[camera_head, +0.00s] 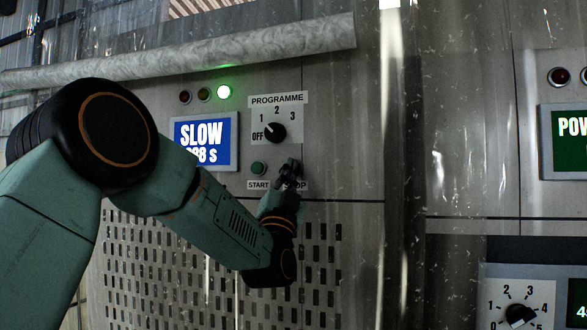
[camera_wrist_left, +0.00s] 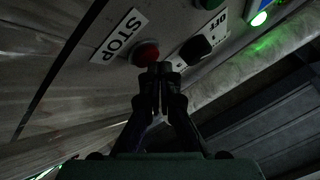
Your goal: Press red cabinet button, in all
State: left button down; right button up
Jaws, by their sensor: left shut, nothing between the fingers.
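The red button (camera_wrist_left: 146,54) is on the cabinet panel beside the STOP label (camera_wrist_left: 119,35) in the left wrist view. My left gripper (camera_wrist_left: 160,70) is shut and empty, its fingertips at the lower right edge of the button; I cannot tell whether they touch it. In the head view my left gripper (camera_head: 290,168) is in front of the STOP label (camera_head: 295,185) and hides the red button. The green button (camera_head: 259,168) above the START label is to its left. My right gripper is not in view.
The cabinet has a blue screen (camera_head: 204,143) reading SLOW, a lit green lamp (camera_head: 224,92) and a programme knob (camera_head: 275,132) above the buttons. A pale roll (camera_head: 200,52) crosses above. A second panel with a green screen (camera_head: 570,140) stands at the right.

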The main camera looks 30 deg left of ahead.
pick_arm(q)
jog(key=shift+w, duration=0.45)
dwell(0.4)
jog(key=shift+s, duration=0.2)
jog(key=shift+s+d+b, duration=0.1)
jog(key=shift+s+b, duration=0.55)
jog(key=shift+s, duration=0.1)
jog(key=shift+s, duration=0.1)
jog(key=s+b, duration=0.1)
jog(key=s, duration=0.1)
jog(key=s+d+b, duration=0.1)
jog(key=s, duration=0.1)
jog(key=shift+s+d+f, duration=0.1)
jog(key=shift+s, duration=0.15)
